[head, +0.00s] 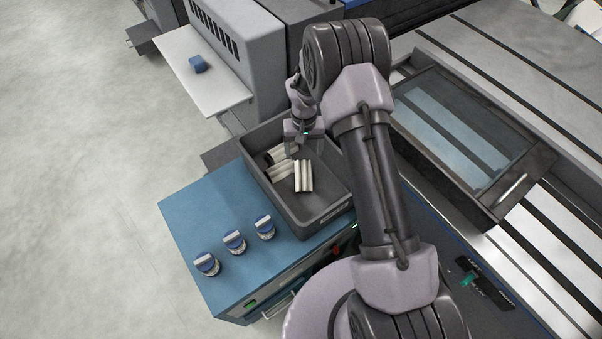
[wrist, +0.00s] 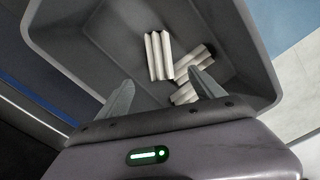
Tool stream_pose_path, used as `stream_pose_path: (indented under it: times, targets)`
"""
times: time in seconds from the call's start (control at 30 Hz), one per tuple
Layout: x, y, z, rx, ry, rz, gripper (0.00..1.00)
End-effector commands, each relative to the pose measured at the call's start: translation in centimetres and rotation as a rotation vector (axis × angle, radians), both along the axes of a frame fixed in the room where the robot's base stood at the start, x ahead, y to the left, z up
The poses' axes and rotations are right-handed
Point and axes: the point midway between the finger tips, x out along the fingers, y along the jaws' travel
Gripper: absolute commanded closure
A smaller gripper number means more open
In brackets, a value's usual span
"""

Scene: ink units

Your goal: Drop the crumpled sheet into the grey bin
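The grey bin (head: 322,216) sits on the blue cabinet, and in the wrist view its walls (wrist: 253,45) surround the space beyond my fingers. Several white, ridged, crumpled sheets lie inside it. One crumpled sheet (head: 303,176) lies apart from a small cluster (head: 278,163); in the wrist view the single sheet (wrist: 158,56) and the cluster (wrist: 191,77) rest on the bin floor. I cannot tell which one the task means. My gripper (head: 303,140) is over the bin, pointing down. Its fingers (wrist: 161,92) are apart with nothing visible held between them.
A blue object (head: 198,64) lies on a pale shelf (head: 205,85) at the back left. A machine with a windowed tray (head: 450,125) stands right of my arm. Open floor lies left.

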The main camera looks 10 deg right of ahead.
Motion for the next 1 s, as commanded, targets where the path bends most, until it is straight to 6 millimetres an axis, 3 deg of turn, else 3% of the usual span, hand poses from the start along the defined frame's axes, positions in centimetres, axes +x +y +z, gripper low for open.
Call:
stream_pose_path:
  times: [0.27,0.37,0.8,1.0]
  targets:
    - [0.0,0.0,0.5,0.000,-0.001,0.000,0.23]
    - [0.1,0.0,2.3,0.000,-0.003,0.001,0.23]
    - [0.1,0.0,14.0,0.001,-0.002,-0.001,0.23]
    - [0.0,0.0,16.9,0.000,-0.001,0.001,0.23]
